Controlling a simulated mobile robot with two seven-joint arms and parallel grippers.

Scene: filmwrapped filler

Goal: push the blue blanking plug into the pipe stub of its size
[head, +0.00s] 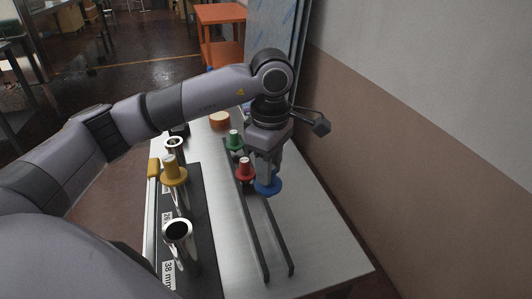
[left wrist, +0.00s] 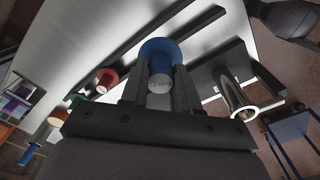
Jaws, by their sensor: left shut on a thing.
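The blue plug (head: 268,185) has a wide round flange and, in the left wrist view (left wrist: 160,52), a pale grip with small print. My left gripper (head: 267,168) is shut on that grip; its fingers stand either side of it in the wrist view (left wrist: 160,88). The plug is beside the right rail; I cannot tell if it touches anything below. An open, empty chrome pipe stub (head: 178,232) stands at the front of the dark board, near a "38 mm" label. Another open stub (head: 174,143) stands at the back.
A red plug (head: 245,170) and a green plug (head: 234,140) stand at the two dark rails (head: 250,236), left of my gripper. An orange round piece (head: 219,120) lies at the back. The table's right front (head: 325,250) is clear; a wall (head: 430,150) runs along the right.

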